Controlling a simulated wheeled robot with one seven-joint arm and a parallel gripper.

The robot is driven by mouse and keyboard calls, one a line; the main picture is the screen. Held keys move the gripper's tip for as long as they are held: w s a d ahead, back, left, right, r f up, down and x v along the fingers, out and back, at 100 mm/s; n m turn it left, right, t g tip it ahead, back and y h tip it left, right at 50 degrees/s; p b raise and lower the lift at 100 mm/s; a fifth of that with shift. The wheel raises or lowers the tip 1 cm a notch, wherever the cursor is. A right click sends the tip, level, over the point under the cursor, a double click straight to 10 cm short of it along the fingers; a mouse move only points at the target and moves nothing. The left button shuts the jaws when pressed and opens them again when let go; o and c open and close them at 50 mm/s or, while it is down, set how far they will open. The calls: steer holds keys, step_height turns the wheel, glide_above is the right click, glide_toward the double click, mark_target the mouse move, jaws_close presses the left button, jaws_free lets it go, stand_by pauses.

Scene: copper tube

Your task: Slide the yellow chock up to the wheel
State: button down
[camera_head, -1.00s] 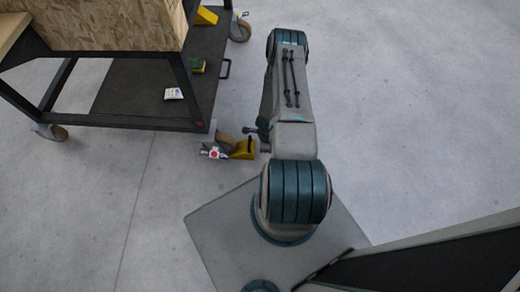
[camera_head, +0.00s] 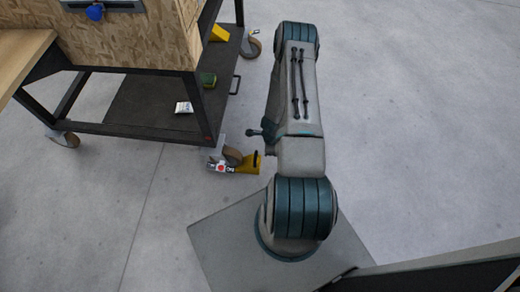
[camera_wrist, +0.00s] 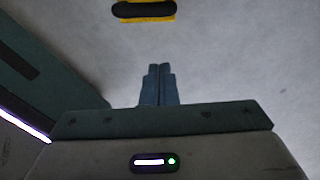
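The yellow chock (camera_head: 247,164) sits on the floor just right of the brown caster wheel (camera_head: 232,156) at the cart's near corner. It looks close against the wheel, but I cannot tell if they touch. In the wrist view the chock (camera_wrist: 167,17) shows at the top edge, partly cut off, with a black handle or slot. My gripper (camera_wrist: 160,68) has its two blue fingers together, with nothing between them. Bare floor shows between the fingertips and the chock.
Another caster (camera_head: 252,45) stands farther back. Floor right of my arm is clear.

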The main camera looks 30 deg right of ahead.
steer(key=w+a+r+n+t, duration=0.1)
steer(key=w+a+r+n, duration=0.2)
steer(key=r, duration=0.4)
steer(key=w+r+n, duration=0.3)
steer(key=w+r, duration=0.1)
steer(key=r, duration=0.4)
steer(key=a+r+n+y, duration=0.1)
steer(key=a+r+n, duration=0.2)
steer(key=r, duration=0.6)
steer(key=a+r+n+y, duration=0.1)
steer(key=a+r+n, duration=0.3)
steer(key=r, duration=0.5)
steer(key=s+a+r+n+h, duration=0.1)
steer(key=s+a+r+n, duration=0.2)
steer(key=s+r, duration=0.6)
steer(key=s+a+r+n+h, duration=0.1)
steer(key=s+a+r+n, duration=0.2)
steer(key=s+r+n, duration=0.5)
step_height(320, 180, up, 3)
steer(key=shift+s+f, duration=0.2)
steer(key=shift+s, duration=0.65)
steer(key=shift+a, duration=0.1)
